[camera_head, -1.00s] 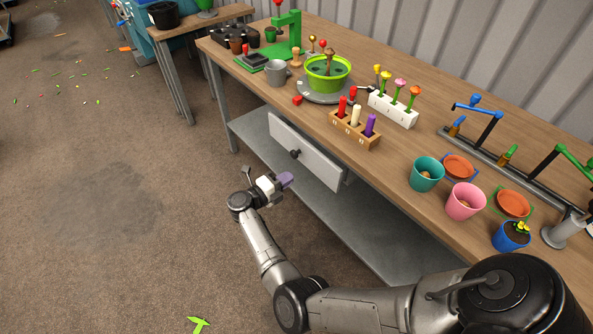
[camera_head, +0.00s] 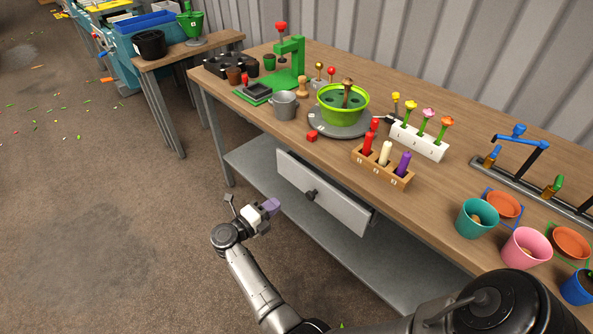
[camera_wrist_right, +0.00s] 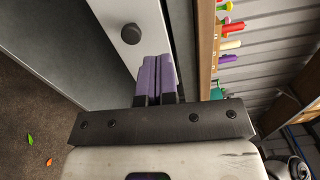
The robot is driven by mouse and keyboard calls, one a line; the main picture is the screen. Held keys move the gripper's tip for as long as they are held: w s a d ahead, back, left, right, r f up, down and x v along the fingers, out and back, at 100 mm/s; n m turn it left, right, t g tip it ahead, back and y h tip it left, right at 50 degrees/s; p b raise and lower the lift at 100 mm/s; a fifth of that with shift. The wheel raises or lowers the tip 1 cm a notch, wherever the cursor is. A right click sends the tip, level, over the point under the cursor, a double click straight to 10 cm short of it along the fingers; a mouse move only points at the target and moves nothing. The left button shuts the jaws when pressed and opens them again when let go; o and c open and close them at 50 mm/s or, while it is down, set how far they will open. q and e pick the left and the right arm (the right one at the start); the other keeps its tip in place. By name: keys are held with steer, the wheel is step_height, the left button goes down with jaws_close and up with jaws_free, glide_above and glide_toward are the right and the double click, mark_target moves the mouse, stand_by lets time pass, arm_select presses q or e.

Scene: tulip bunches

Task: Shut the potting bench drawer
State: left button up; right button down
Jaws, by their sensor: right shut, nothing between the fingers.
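The potting bench drawer (camera_head: 325,192) hangs under the wooden bench top, with a pale grey front and a dark round knob (camera_head: 311,195). Its front appears to stand out from the bench, but how far is hard to tell. My right gripper (camera_head: 272,206) is shut and empty, its purple fingers to the left of the knob and apparently apart from the front. In the right wrist view, the shut fingers (camera_wrist_right: 157,78) point toward the drawer front (camera_wrist_right: 118,60), beside the knob (camera_wrist_right: 131,34). My left gripper is out of view.
The bench top (camera_head: 270,115) carries a green bowl (camera_head: 343,103), a grey mug (camera_head: 284,105), a wooden holder (camera_head: 382,168) with coloured pegs, and several pots. A grey lower shelf (camera_head: 253,160) lies below the drawer. The floor in front is open.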

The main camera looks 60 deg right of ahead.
steer(key=b, duration=0.3)
glide_toward(315, 179)
steer(key=w+x, duration=0.1)
steer(key=x, duration=0.2)
steer(key=s+d, duration=0.1)
steer(key=d+b, duration=0.1)
steer(key=shift+s+d+f+n, duration=0.15)
steer(key=shift+s+d+n, duration=0.25)
steer(key=shift+d, duration=0.6)
steer(key=shift+d+b, duration=0.2)
steer(key=shift+b, duration=0.1)
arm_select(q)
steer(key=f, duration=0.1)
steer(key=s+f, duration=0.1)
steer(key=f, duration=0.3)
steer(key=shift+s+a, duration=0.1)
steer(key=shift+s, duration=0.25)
arm_select(e)
steer(key=shift+s, duration=0.1)
